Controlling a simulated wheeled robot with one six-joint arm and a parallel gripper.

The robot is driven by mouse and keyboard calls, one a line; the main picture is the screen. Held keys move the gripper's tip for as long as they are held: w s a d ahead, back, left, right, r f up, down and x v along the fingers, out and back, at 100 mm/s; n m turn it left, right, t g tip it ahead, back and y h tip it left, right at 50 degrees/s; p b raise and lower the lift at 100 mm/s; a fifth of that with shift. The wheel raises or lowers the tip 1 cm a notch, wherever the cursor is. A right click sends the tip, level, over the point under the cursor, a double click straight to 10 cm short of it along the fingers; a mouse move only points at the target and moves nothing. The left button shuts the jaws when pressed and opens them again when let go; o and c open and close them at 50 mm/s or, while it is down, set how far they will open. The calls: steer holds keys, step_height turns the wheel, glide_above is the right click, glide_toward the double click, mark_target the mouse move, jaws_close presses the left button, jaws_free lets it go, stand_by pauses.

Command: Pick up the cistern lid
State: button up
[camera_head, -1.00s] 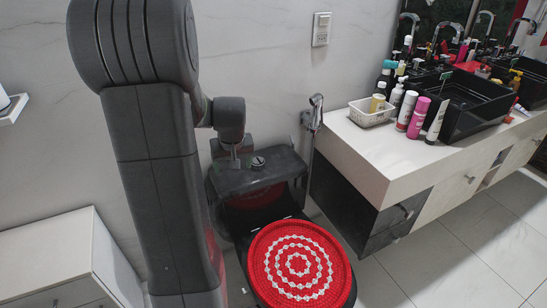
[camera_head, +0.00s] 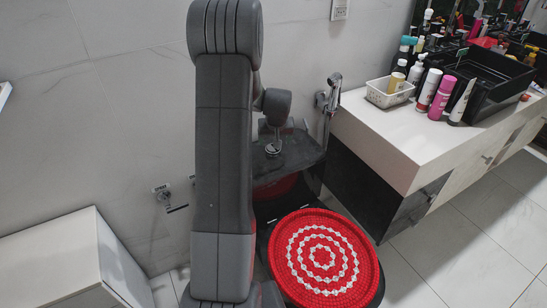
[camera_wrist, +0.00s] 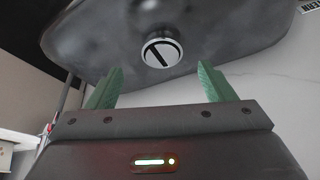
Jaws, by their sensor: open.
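The cistern lid (camera_head: 308,150) is a dark grey slab on top of the cistern, against the wall, behind the toilet. In the wrist view the lid (camera_wrist: 225,40) fills the upper middle. Its round silver flush button (camera_wrist: 161,53) lies near the middle of the view. My gripper (camera_wrist: 159,70) is open and empty. Its two green fingers stand apart, pointing towards the lid, with the button between and just beyond their tips. I cannot tell whether they touch the lid. In the head view my arm hides the lid's left part and most of the gripper.
A toilet with a red and white patterned round cover (camera_head: 323,257) stands in front of the cistern. A hand spray (camera_head: 332,92) hangs on the wall at right. A white cabinet (camera_head: 60,255) stands at left.

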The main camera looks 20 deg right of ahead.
mark_target(273, 154)
steer(key=shift+x, duration=2.95)
steer(key=shift+w+a+r, duration=0.1)
steer(key=shift+w, duration=0.1)
steer(key=shift+c, duration=0.3)
jaws_close()
